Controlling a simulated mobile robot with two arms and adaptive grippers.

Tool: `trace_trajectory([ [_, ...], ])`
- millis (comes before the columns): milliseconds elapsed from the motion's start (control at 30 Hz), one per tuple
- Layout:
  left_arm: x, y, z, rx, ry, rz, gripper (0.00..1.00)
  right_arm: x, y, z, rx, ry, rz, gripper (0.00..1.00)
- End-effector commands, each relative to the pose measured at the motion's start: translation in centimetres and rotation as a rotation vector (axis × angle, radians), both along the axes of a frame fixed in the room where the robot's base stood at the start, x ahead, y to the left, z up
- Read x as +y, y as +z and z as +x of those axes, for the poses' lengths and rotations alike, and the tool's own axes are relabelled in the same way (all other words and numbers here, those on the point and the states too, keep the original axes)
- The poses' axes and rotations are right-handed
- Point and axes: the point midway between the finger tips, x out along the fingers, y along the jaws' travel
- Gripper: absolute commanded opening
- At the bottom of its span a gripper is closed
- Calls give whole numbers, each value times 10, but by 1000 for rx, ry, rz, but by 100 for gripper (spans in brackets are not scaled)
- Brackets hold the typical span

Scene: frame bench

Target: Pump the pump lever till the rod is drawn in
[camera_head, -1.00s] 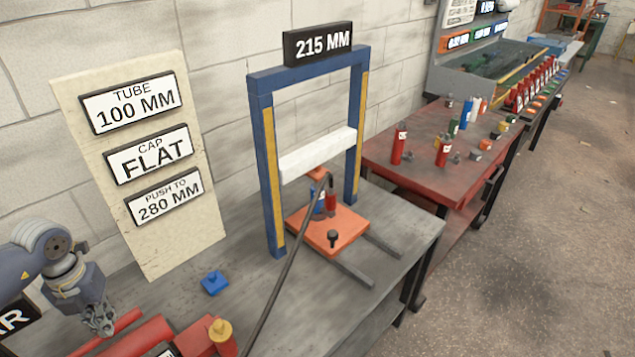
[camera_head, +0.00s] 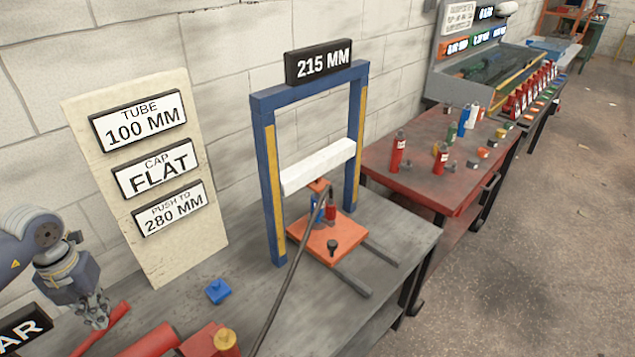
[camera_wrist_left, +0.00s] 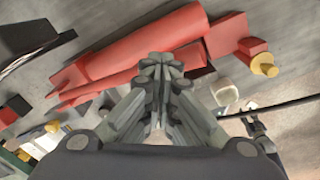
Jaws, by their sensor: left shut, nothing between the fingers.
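The red pump lies at the bench's near left edge, with its body (camera_head: 150,342) cut off by the lower border. A red bar (camera_head: 108,326), which looks like the pump lever, runs beside it. My left gripper (camera_head: 97,320) is shut and empty, right by this bar; I cannot tell whether it touches. In the left wrist view the fingertips (camera_wrist_left: 160,66) lie in front of the long red pump (camera_wrist_left: 150,40). A small red cylinder (camera_head: 331,211) stands on the orange plate (camera_head: 330,243) under the white beam (camera_head: 318,167). Its rod is too small to judge.
A black hose (camera_head: 285,290) runs from the press to the pump's end by a yellow knob (camera_head: 225,340). A blue block (camera_head: 218,291) lies on the grey bench. The blue press frame (camera_head: 268,190) bears a 215 MM display (camera_head: 322,64). A red table (camera_head: 425,175) stands at right.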

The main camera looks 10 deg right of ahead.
Motion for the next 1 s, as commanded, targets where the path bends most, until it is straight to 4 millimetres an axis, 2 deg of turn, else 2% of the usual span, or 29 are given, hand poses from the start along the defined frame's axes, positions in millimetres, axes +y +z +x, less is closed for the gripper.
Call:
trace_trajectory([
  [733,-1,-2,0,2,-1,-1,0,0,-2,0,0,0,0,39],
  [867,-1,-10,-1,3,-1,-1,0,0,-7,0,0,0,0,39],
  [1000,-1,-25,-1,4,-1,0,0,0,-20,0,0,0,0,39],
])
